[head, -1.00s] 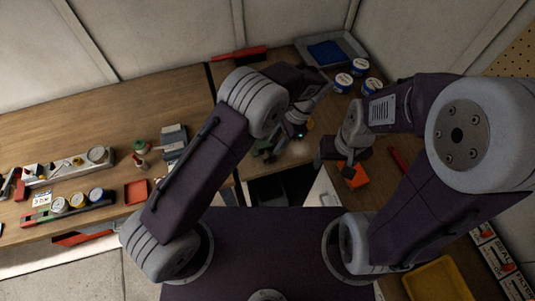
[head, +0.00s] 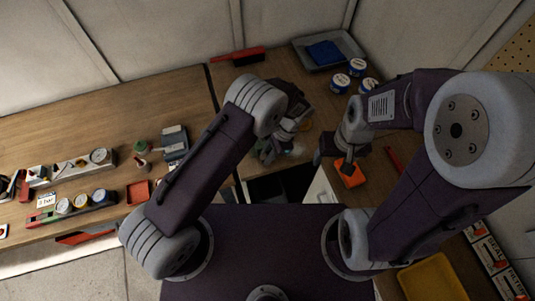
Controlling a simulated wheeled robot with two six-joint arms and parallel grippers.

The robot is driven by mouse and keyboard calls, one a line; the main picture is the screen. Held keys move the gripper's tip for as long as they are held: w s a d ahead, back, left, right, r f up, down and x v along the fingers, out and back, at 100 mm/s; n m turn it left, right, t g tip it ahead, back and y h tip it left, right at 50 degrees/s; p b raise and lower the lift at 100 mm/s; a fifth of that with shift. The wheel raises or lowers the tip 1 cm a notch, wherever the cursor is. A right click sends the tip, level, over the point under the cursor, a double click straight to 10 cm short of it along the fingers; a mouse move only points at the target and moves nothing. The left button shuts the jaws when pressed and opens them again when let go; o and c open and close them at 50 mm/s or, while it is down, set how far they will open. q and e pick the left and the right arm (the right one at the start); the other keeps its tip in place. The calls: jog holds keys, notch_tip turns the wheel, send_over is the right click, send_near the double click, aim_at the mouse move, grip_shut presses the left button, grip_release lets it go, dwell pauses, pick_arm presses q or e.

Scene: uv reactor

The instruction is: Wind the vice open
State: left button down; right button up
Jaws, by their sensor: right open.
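My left gripper (head: 268,152) reaches down over the worktop near the inner corner. Dark and grey parts crowd together there, and my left arm covers much of that spot. I cannot clearly pick out the vice or its handle from the gripper, nor tell whether the jaws hold anything. My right gripper (head: 340,163) hangs open to the right, beside and partly over an orange block (head: 352,177). I cannot tell whether it touches the block.
A grey tray with a blue cloth (head: 323,51) and several white-and-blue tubs (head: 340,83) stand at the back right. A red brush (head: 238,56) lies at the back.

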pick_arm(q)
jog(key=shift+r, duration=0.1)
jog(key=shift+a+h+p, duration=0.1)
jog(key=shift+h+p, duration=0.25)
jog(key=shift+h, duration=0.05)
jog(key=shift+a+t+h+p, duration=0.2)
jog(key=shift+t+h+p, duration=0.1)
jog(key=shift+h, duration=0.3)
jog(key=shift+s+h, duration=0.1)
jog(key=shift+h, duration=0.3)
jog(key=shift+a+f+t+h, duration=0.1)
jog(key=shift+f+t+h, duration=0.1)
jog(key=shift+t+h, duration=0.15)
jog(key=h+b, duration=0.1)
jog(key=b, duration=0.4)
jog(key=t+h+b, duration=0.1)
jog(key=h+b, duration=0.1)
jog(key=b, duration=0.3)
jog(key=shift+a+f, duration=0.2)
jog(key=shift+f, duration=0.15)
jog(key=shift+r+b, duration=0.15)
jog(key=shift+b, duration=0.25)
jog(key=shift+s+r, duration=0.1)
